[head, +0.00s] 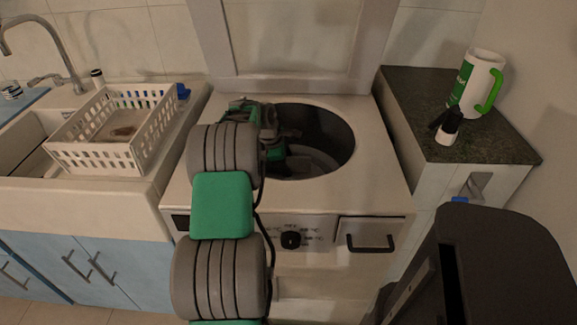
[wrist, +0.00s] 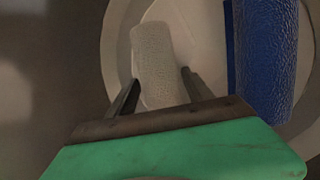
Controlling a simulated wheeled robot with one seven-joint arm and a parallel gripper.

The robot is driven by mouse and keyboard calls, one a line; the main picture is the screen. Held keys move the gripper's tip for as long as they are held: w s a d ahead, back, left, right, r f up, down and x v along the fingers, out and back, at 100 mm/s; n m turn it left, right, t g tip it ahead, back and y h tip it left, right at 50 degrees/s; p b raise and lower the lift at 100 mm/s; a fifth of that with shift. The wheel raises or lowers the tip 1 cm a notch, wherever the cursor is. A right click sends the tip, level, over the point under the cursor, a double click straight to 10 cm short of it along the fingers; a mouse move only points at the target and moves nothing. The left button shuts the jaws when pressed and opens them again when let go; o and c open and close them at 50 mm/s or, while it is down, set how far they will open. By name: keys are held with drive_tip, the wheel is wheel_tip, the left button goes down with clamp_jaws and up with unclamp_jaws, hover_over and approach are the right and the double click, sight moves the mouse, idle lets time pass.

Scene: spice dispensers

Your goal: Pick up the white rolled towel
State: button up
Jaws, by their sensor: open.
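The white rolled towel (wrist: 152,45) shows in the wrist view as a pale textured roll, lying lengthwise away from me inside a round, light-coloured drum (wrist: 114,45). My gripper (wrist: 160,80) is open, with one finger on each side of the towel's near end. I cannot tell whether the fingers touch it. In the head view my arm reaches over the left side of the round opening of the white washing machine (head: 375,160); the towel and my fingertips are hidden there.
A blue roll (wrist: 265,55) lies right of the white towel in the drum. A white basket (head: 95,158) stands on the sink unit at left. A mug with a green handle (head: 480,80) and a small black-and-white bottle (head: 447,127) stand on the dark counter at right.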

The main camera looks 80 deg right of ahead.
drive_tip(key=c, duration=1.3)
drive_tip(key=shift+r, duration=0.1)
